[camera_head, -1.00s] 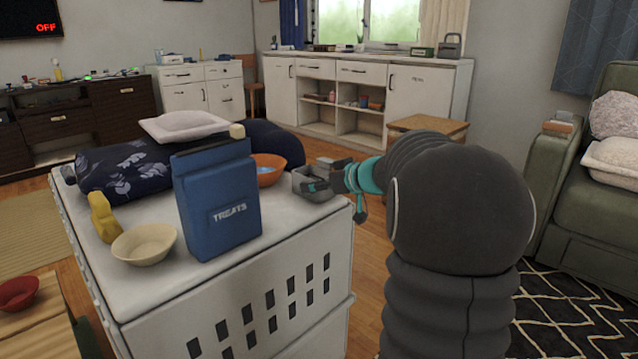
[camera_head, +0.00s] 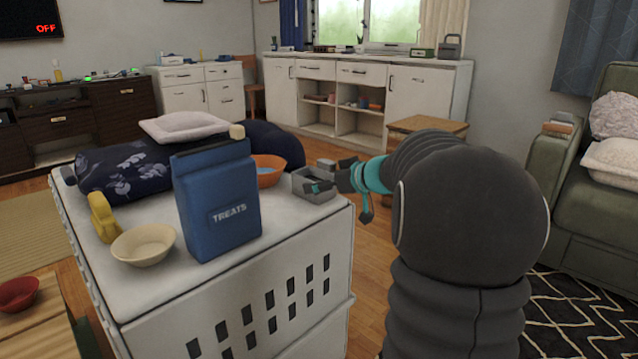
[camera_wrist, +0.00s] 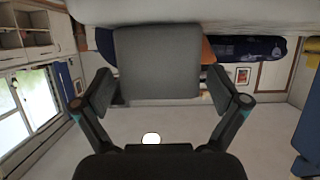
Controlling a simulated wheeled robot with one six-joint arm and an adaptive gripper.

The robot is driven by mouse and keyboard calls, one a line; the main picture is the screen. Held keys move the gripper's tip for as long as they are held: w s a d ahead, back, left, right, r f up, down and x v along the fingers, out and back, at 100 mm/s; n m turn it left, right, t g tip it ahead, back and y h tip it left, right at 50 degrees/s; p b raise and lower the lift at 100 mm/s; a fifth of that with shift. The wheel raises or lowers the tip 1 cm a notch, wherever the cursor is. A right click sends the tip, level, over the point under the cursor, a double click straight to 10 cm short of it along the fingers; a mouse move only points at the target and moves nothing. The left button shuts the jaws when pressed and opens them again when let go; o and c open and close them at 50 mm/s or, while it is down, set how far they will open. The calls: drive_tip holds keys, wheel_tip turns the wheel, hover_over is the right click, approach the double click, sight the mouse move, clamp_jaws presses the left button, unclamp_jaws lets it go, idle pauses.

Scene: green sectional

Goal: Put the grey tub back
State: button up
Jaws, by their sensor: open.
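The grey tub (camera_head: 302,190) stands near the right corner of the white crate's top (camera_head: 285,225). In the wrist view, which looks upside down, the tub (camera_wrist: 157,62) shows as a plain grey side between the two fingers. My gripper (camera_head: 327,177) is at the tub's right side, its fingers spread. In the wrist view my gripper (camera_wrist: 161,86) is open, with a gap visible on both sides of the tub. Part of the tub is hidden behind a finger in the head view.
A blue treats container (camera_head: 217,205), a cream bowl (camera_head: 144,245), a yellow bottle (camera_head: 103,218) and a dark patterned cushion (camera_head: 125,172) share the crate top. A wooden stool (camera_head: 428,125) stands behind my arm.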

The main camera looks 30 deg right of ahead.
drive_tip(key=v, duration=1)
drive_tip(key=s+a+f+m+g, duration=0.1)
drive_tip(key=s+a+f+g, duration=0.3)
drive_tip(key=a, duration=0.5)
drive_tip(key=s+a+f+g, duration=0.1)
drive_tip(key=s+a, duration=0.4)
drive_tip(key=a, duration=0.4)
drive_tip(key=s+a+f+m+g+h, duration=0.1)
drive_tip(key=s+f, duration=0.3)
drive_tip(key=s, duration=0.4)
drive_tip(key=s+a+f+m+g+h, duration=0.1)
drive_tip(key=s+a+f+m+h, duration=0.1)
drive_tip(key=s, duration=0.7)
drive_tip(key=shift+a+f+h, duration=0.8)
drive_tip(key=shift+a+f, duration=0.05)
drive_tip(key=shift+f, duration=0.45)
drive_tip(key=shift+s, duration=0.15)
